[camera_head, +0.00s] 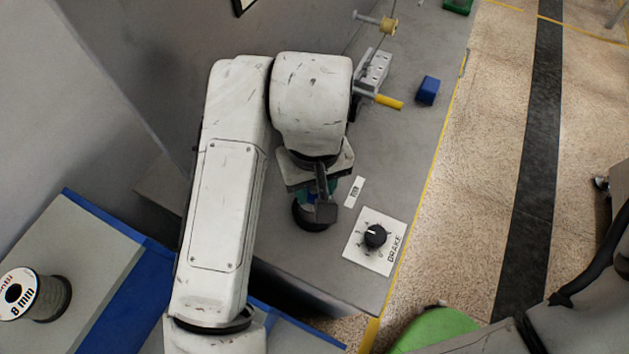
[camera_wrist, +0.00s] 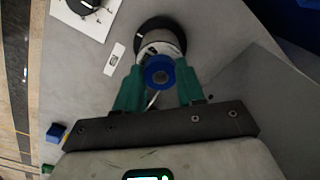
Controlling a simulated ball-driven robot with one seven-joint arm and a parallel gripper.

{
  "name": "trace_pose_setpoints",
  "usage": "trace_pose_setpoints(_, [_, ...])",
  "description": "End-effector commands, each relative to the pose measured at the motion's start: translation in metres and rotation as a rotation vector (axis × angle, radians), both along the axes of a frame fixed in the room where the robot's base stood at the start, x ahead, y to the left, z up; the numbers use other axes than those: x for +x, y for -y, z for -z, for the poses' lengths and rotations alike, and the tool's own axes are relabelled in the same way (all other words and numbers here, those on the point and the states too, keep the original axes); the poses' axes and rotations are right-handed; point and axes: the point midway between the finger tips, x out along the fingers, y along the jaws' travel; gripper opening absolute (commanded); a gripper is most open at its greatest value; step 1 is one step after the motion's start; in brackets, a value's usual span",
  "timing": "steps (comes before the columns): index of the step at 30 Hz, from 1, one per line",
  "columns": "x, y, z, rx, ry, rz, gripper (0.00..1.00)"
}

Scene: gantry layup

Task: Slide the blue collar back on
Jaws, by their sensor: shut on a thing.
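The blue collar (camera_wrist: 159,87) is a ring between the teal fingers of my gripper (camera_wrist: 160,68) in the wrist view. My gripper is shut on it. A grey-brown round end shows in the collar's hole. Right behind the collar is a pale round hub (camera_wrist: 146,47) with a black base (camera_wrist: 156,24). I cannot tell how far the collar sits on the hub's shaft. In the head view my gripper (camera_head: 322,200) points down at the bench, and my wrist hides most of the collar and hub; the black base (camera_head: 308,217) shows below.
A brake knob (camera_head: 375,236) on a white plate stands close at right, beside a small label (camera_head: 353,192). Farther back are a blue block (camera_head: 428,90) and a yellow-handled lever (camera_head: 388,102). An 8 mm spool (camera_head: 51,300) lies at lower left. The bench between knob and block is clear.

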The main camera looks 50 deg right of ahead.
Motion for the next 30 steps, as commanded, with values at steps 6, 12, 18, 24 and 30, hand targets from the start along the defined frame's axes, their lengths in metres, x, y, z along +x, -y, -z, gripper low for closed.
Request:
trace_pose_setpoints(6, [0.000, 0.000, 0.006, 0.000, 0.000, 0.000, 0.07])
trace_pose_setpoints(12, [0.000, 0.000, 0.005, 0.000, 0.000, 0.000, 0.54])
trace_pose_setpoints(18, [0.000, 0.000, 0.005, 0.000, 0.000, 0.000, 0.68])
trace_pose_setpoints(24, [0.000, 0.000, 0.005, 0.000, 0.000, 0.000, 0.68])
trace_pose_setpoints(30, [0.001, 0.000, -0.014, -0.001, 0.002, 0.002, 0.68])
